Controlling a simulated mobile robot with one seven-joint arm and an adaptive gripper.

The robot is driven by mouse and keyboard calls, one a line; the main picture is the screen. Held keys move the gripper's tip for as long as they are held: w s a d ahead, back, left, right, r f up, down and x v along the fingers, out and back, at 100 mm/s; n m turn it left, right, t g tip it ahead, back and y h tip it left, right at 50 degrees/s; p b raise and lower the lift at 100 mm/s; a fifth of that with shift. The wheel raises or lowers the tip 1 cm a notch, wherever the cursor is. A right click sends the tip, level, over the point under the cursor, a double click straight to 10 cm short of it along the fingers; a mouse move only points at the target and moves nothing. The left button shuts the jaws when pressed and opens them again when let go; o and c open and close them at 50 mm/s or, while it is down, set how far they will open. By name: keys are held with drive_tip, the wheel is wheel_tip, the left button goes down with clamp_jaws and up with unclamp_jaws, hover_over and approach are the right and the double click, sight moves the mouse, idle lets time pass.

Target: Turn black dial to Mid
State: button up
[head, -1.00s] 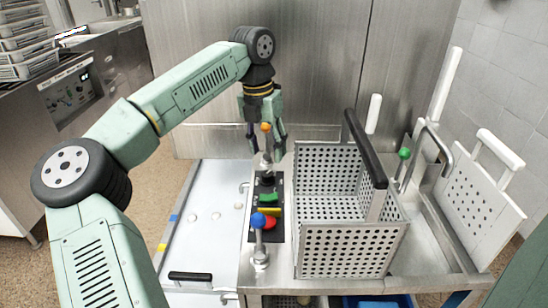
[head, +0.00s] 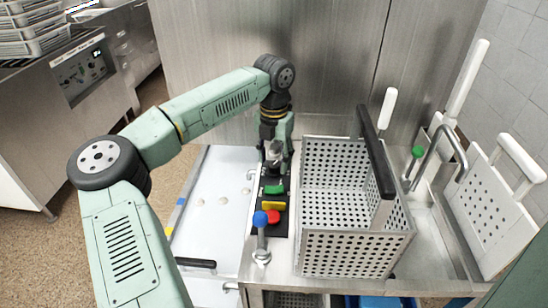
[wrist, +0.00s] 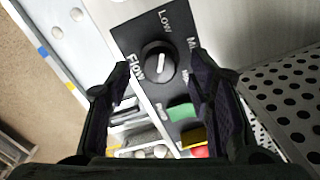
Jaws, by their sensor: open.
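The black dial (wrist: 158,62) is round with a white pointer mark and sits on a black panel (wrist: 135,38) in the wrist view. Its mark points roughly up the picture, near the label "Low". A label starting with "M" is partly hidden by the right finger, and "Flow" is to the left. My gripper (wrist: 160,75) is open, with one finger on each side of the dial and nothing held. I cannot tell whether the fingers touch it. In the head view my gripper (head: 276,152) is over the panel's far end and the dial is hard to make out.
Green (head: 273,189), yellow (head: 273,206) and red (head: 273,217) buttons sit nearer on the panel. A blue-knobbed lever (head: 260,219) stands at the near end. A perforated basket (head: 345,248) is close on the right. A white surface (head: 215,215) lies left.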

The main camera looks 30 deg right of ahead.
drive_tip(key=shift+f, duration=0.65)
clamp_jaws()
drive_tip(key=shift+m, duration=0.3)
drive_tip(key=m+b, duration=0.2)
drive_tip(key=m, duration=0.2)
drive_tip(key=shift+m, duration=0.3)
drive_tip(key=m, duration=0.6)
drive_tip(key=shift+b, duration=0.3)
drive_tip(key=shift+m, duration=0.4)
